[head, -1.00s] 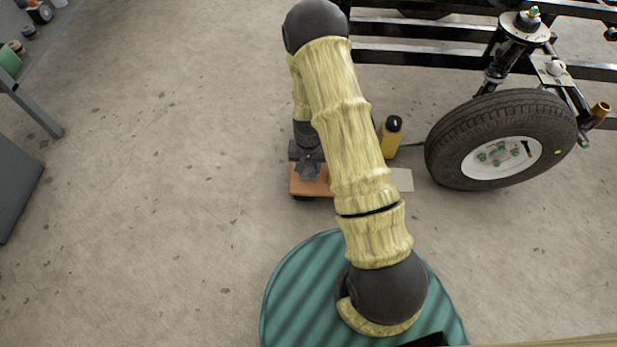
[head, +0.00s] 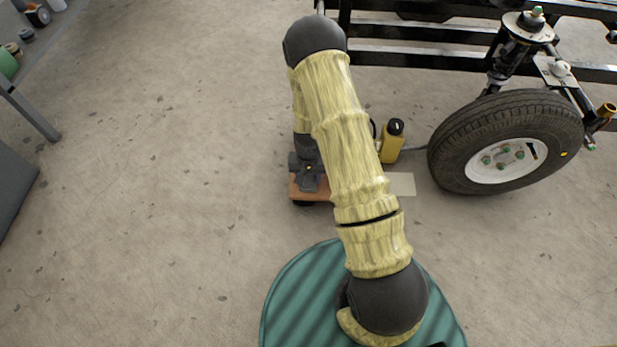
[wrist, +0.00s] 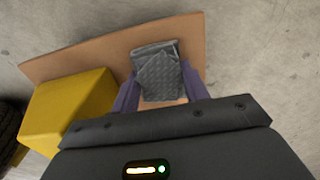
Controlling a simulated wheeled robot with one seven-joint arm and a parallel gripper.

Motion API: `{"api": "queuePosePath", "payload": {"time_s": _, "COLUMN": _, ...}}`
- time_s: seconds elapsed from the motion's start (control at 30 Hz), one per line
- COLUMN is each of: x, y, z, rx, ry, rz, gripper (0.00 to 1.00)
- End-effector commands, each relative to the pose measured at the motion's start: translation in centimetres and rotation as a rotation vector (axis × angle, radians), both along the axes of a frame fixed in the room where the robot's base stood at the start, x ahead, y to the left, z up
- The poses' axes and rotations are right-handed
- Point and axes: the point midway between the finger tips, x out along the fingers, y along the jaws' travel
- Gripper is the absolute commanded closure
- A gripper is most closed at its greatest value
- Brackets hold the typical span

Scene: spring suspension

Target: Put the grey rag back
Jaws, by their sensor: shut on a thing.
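The grey rag (wrist: 158,72) is a small folded, textured cloth between the two purple fingers of my gripper (wrist: 160,90) in the wrist view. My gripper is shut on it. The rag is over an orange-brown board (wrist: 100,50); I cannot tell whether it touches the board. In the head view my gripper (head: 309,182) points down over the same low board (head: 298,192). My forearm hides the board's right part, and the rag is hard to tell from the gripper there.
A yellow container with a black cap (head: 391,146) stands right of my forearm; a yellow block-like body (wrist: 68,110) is left of my gripper in the wrist view. A pale sheet (head: 402,184) and a wheel (head: 505,142) are to the right.

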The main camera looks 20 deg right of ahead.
Motion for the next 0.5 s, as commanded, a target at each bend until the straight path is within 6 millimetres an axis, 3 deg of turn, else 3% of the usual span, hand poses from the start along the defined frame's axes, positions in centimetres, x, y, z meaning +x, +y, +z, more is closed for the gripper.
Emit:
{"api": "queuePosePath", "payload": {"time_s": 0.13, "x": -0.02, "y": 0.0, "z": -0.31, "rx": 0.0, "ry": 0.001, "rz": 0.0, "gripper": 0.76}}
{"api": "queuePosePath", "payload": {"time_s": 0.17, "x": -0.01, "y": 0.0, "z": -0.28, "rx": 0.0, "ry": 0.0, "rz": 0.0, "gripper": 0.51}}
{"api": "queuePosePath", "payload": {"time_s": 0.27, "x": -0.01, "y": 0.0, "z": -0.26, "rx": 0.0, "ry": 0.0, "rz": 0.0, "gripper": 0.33}}
{"api": "queuePosePath", "payload": {"time_s": 0.5, "x": -0.01, "y": -0.01, "z": -0.24, "rx": 0.0, "ry": 0.0, "rz": 0.0, "gripper": 0.33}}
